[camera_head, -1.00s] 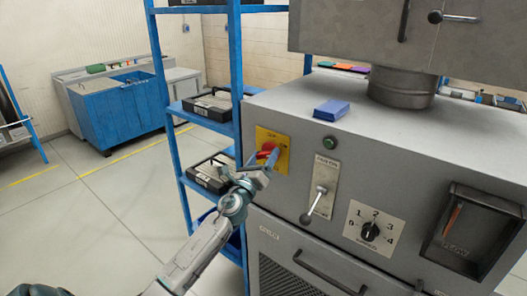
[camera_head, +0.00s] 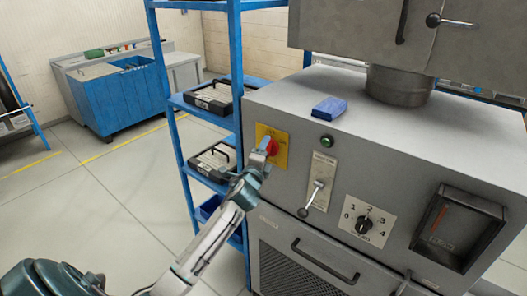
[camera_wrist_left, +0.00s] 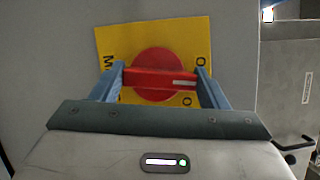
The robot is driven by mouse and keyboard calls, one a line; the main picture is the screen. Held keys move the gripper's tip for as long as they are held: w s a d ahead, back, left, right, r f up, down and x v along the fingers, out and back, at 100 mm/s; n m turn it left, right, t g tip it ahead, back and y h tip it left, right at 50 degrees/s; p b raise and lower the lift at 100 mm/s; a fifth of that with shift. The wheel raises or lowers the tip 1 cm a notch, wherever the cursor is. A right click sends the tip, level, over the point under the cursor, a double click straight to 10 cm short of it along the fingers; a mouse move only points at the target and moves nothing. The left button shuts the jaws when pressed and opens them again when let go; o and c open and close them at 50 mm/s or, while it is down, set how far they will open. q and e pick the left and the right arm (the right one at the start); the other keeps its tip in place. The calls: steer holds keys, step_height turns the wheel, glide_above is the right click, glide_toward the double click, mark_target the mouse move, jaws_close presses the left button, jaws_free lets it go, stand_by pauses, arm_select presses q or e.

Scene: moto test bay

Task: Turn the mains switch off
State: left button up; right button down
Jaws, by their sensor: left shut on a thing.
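The mains switch is a red rotary knob (camera_head: 271,147) on a yellow plate (camera_head: 263,131) at the left of the grey machine's front. In the left wrist view the red grip bar (camera_wrist_left: 155,78) crosses a round red base, with the yellow plate (camera_wrist_left: 118,43) behind it. My left gripper (camera_head: 264,158) is at the switch. Its two blue fingers (camera_wrist_left: 158,84) are shut on the ends of the bar, one on each side. The plate's lettering is partly covered by the fingers. My right gripper is in neither current view.
Right of the switch are a green lamp (camera_head: 327,141), a lever (camera_head: 312,199), a numbered dial (camera_head: 363,225) and a gauge window (camera_head: 460,230). A blue shelf rack (camera_head: 236,90) with black cases stands close on the left. A blue box (camera_head: 330,108) lies on top of the machine.

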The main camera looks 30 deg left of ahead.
arm_select(q)
steer(key=shift+n+g, duration=0.3)
steer(key=shift+n, duration=0.7)
steer(key=o, duration=1)
steer(key=shift+a, duration=0.1)
steer(key=b+v, duration=0.4)
steer(key=v, duration=0.6)
steer(key=shift+s+b, duration=0.35)
steer(key=shift+s, duration=0.05)
